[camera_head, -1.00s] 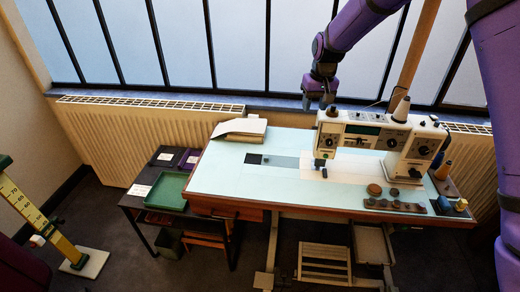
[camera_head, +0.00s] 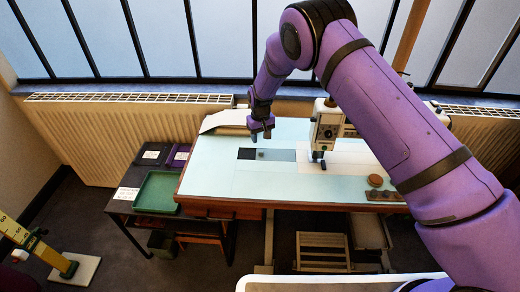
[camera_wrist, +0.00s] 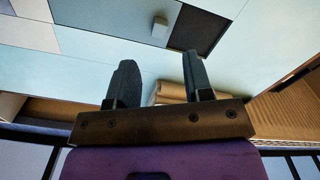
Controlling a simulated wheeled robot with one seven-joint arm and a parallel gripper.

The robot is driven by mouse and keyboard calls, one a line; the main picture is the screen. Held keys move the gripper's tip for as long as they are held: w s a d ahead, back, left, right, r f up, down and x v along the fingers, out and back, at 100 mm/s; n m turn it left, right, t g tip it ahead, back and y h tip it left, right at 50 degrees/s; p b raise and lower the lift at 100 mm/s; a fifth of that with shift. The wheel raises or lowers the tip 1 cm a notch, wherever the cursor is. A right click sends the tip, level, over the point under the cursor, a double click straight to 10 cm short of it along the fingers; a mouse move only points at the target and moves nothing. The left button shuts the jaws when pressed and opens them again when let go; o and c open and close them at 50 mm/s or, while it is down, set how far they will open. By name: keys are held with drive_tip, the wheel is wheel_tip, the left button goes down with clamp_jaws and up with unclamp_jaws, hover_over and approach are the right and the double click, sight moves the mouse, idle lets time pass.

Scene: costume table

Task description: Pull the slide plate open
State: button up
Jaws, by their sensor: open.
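The slide plate (camera_head: 280,155) is a grey-blue strip set in the pale table top, with a small knob (camera_head: 262,154) near its left end. A dark square (camera_head: 247,154) lies just left of it. In the wrist view the plate (camera_wrist: 115,22), its pale knob (camera_wrist: 160,27) and the dark square (camera_wrist: 198,29) show at the top. My gripper (camera_head: 262,134) is open and empty, pointing down above the table's back part, behind the knob in the picture. In the wrist view its fingers (camera_wrist: 157,75) are apart and clear of the knob.
A sewing machine (camera_head: 328,122) stands right of the plate, partly hidden by my arm. A folded cloth or paper stack (camera_head: 225,120) lies at the back left corner. Spools (camera_head: 375,181) sit at the front right. A green tray (camera_head: 157,192) is on a lower side table.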

sight(261, 151)
wheel_tip(261, 151, down, 7)
drive_tip(key=shift+f, duration=0.15)
idle(0.4)
